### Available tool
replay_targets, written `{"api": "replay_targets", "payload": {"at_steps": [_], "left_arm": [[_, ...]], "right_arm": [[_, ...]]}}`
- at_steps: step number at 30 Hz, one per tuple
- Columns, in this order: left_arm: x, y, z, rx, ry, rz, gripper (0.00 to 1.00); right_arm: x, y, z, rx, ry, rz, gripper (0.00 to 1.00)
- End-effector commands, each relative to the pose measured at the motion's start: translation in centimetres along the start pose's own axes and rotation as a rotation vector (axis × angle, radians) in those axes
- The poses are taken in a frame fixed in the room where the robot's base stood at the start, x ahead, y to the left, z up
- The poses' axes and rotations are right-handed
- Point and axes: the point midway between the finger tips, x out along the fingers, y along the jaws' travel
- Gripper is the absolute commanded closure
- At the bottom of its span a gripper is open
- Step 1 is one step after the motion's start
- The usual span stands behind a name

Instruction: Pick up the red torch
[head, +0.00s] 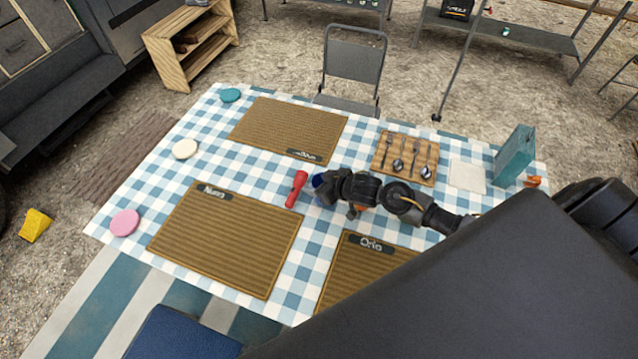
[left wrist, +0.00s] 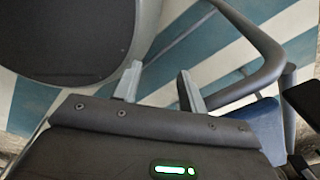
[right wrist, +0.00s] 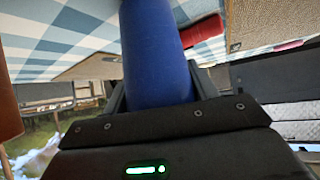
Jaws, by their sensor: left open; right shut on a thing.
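The red torch (head: 297,189) lies on the checked tablecloth between the placemats, just left of my right gripper (head: 325,187) in the head view. It also shows in the right wrist view (right wrist: 203,31), beyond the jaws and apart from them. My right gripper is shut on a blue cylindrical thing (right wrist: 155,50), which fills the space between its fingers; only a small part of it (head: 318,181) shows in the head view. My left gripper (left wrist: 158,88) is open and empty in the left wrist view, away from the torch, over a blue-and-white striped mat.
The table (head: 262,180) holds name-labelled woven placemats (head: 228,240), a cutlery board (head: 405,158), a white napkin (head: 467,177), a teal box (head: 514,155) and coloured discs (head: 125,222). A metal chair (head: 354,60) stands behind. A grey tubular bar (left wrist: 262,60) is near my left gripper.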

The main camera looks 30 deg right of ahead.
Motion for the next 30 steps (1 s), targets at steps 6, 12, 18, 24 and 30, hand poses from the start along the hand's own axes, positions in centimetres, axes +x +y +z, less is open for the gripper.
{"api": "replay_targets", "payload": {"at_steps": [6, 12, 18, 24, 30], "left_arm": [[-0.15, 0.00, -0.01, 0.000, 0.000, 0.000, 0.59], [-0.05, 0.00, 0.01, 0.000, 0.000, 0.000, 0.59], [-0.05, 0.00, 0.00, 0.000, 0.000, 0.000, 0.59], [-0.05, 0.01, 0.00, 0.000, 0.000, 0.000, 0.59], [-0.17, 0.00, -0.02, 0.000, 0.000, 0.000, 0.59]], "right_arm": [[0.44, 0.00, 0.55, -0.001, 0.001, 0.000, 0.64], [0.54, -0.01, 0.71, 0.000, 0.001, 0.000, 0.64], [0.59, -0.01, 0.78, 0.000, 0.001, 0.000, 0.24], [0.58, -0.01, 0.77, 0.000, 0.001, 0.001, 0.20], [0.08, 0.02, 0.53, -0.002, 0.001, 0.001, 0.20]]}}
